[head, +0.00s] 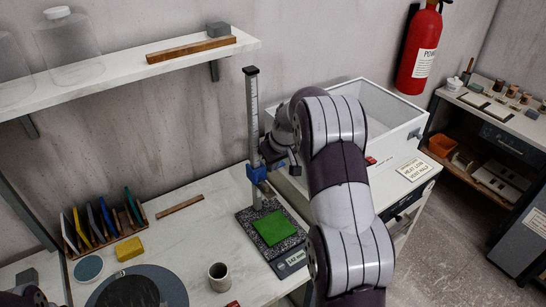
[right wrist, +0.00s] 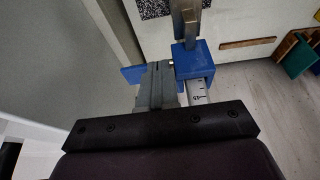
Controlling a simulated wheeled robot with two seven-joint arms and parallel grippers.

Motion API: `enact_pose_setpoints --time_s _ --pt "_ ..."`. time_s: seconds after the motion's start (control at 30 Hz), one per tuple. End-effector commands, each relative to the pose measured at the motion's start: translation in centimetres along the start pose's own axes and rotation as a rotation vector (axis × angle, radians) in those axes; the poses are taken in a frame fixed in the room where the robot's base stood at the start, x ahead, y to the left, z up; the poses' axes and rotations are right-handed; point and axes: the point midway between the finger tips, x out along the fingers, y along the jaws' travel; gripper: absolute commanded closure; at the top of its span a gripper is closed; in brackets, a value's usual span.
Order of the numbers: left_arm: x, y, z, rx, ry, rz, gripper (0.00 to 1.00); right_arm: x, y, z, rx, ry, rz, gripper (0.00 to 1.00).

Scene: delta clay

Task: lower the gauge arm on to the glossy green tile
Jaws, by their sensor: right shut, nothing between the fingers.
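The gauge stands on the bench with an upright scaled column (head: 252,115) and a blue carriage with its arm (head: 257,174) partway up. The glossy green tile (head: 273,229) lies flat on the speckled base (head: 248,221), below the carriage and apart from it. My right gripper (head: 281,163) is shut and empty, just right of the carriage. In the right wrist view its grey fingers (right wrist: 156,86) are together close beside the blue carriage (right wrist: 194,61); I cannot tell whether they touch. The scaled column also shows there (right wrist: 197,91).
A yellow block (head: 129,248), a rack of coloured tiles (head: 104,222), a cup (head: 219,276) and a dark round plate (head: 135,291) are on the bench at left. A white open box (head: 386,126) stands behind my right arm. A shelf (head: 120,67) overhangs the back left.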

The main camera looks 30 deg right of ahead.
Motion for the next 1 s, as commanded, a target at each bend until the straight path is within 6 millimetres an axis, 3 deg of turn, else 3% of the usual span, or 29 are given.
enact_pose_setpoints --time_s 0.03,0.1,0.33,0.57,1.0 --pt "2.2 0.0 0.2 0.000 0.000 0.000 0.57 2.4 0.0 0.9 0.000 0.000 0.001 1.00" --pt "3.3 0.0 0.4 0.000 0.000 0.000 0.57 3.9 0.0 1.5 0.000 0.001 0.001 1.00" --pt "5.8 0.0 0.7 0.000 0.000 0.000 0.57 7.2 0.0 2.7 0.001 0.002 0.001 1.00" --pt "6.7 0.0 0.8 0.000 0.000 0.000 0.57 8.4 0.0 3.2 0.000 0.002 0.001 1.00" --pt "6.6 0.0 0.8 0.000 0.000 0.000 0.57 8.3 0.0 3.2 0.000 0.001 0.001 1.00"
